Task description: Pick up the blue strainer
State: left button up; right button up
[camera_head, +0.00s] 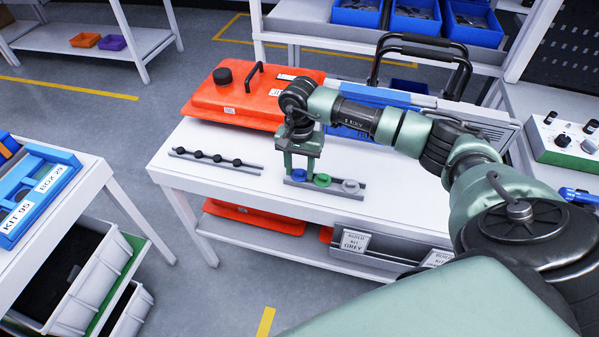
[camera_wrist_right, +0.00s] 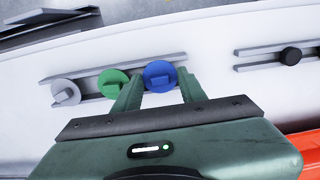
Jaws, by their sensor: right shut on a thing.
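The blue strainer (camera_head: 299,178) is at the left end of a grey rail (camera_head: 352,195) on the white table. A green strainer (camera_head: 322,180) and a grey strainer (camera_head: 350,186) are beside it on the same rail. My right gripper (camera_head: 300,168) points down over the blue strainer. In the right wrist view, the blue strainer (camera_wrist_right: 160,75) shows between the tips of my right gripper (camera_wrist_right: 160,88), which is shut on it. The left finger is close to the green strainer (camera_wrist_right: 112,83). Whether the blue strainer is off the rail is unclear. My left gripper is not in view.
A second rail (camera_head: 215,159) with several black knobs lies to the left on the table. The table's front strip is clear.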

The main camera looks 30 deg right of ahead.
jog(key=shift+r, duration=0.1)
notch_tip(320, 180, up, 19)
jog(key=b, duration=0.3)
notch_tip(320, 180, up, 10)
jog(key=p, duration=0.8)
send_over(299, 172)
